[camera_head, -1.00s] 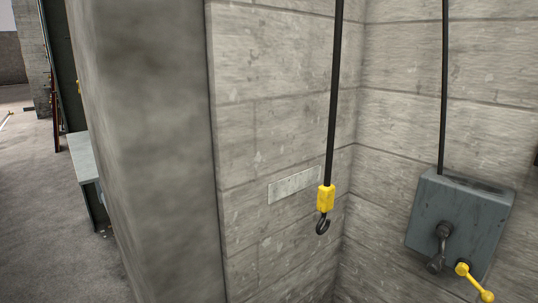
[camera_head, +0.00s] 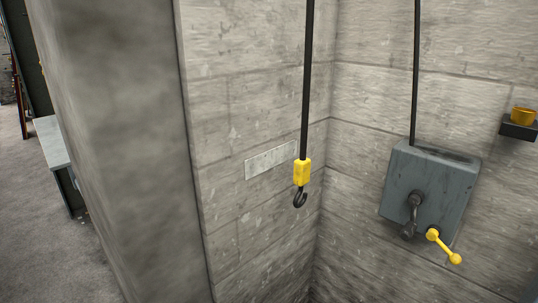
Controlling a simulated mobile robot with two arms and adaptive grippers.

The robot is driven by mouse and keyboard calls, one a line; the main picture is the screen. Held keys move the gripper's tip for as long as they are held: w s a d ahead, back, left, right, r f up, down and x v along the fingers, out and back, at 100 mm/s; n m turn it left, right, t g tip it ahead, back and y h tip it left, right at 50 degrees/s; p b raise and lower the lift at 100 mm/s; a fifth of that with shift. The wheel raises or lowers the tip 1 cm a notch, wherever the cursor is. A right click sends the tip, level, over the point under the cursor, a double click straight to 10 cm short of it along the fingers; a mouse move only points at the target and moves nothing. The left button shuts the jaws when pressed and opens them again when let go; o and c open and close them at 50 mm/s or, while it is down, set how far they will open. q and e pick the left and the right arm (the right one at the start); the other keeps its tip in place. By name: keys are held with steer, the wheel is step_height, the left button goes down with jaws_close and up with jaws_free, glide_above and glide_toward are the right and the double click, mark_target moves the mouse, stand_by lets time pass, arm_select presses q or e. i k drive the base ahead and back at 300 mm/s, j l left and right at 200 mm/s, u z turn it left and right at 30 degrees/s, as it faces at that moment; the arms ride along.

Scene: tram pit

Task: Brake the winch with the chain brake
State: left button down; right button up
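The winch (camera_head: 432,180) is a grey box fixed to the concrete wall on the right, with a black cable (camera_head: 417,75) running up from its top. A dark crank handle (camera_head: 410,215) sits on its front. A yellow lever (camera_head: 444,247) with knobbed ends slants down to the right beside the crank. I cannot tell whether this lever is the chain brake; no chain shows. A dark hook (camera_head: 300,198) with a yellow block (camera_head: 302,172) hangs empty from a black strap left of the winch. Neither of my grippers is in view.
A concrete pillar (camera_head: 115,150) stands at the left. A small dark shelf (camera_head: 518,130) holding a yellow cup-like thing (camera_head: 523,115) is on the wall at the far right. A blank pale plate (camera_head: 271,160) is on the wall. A bench (camera_head: 52,142) and open floor lie beyond the pillar.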

mark_target(432, 234)
steer(key=z, duration=1.4)
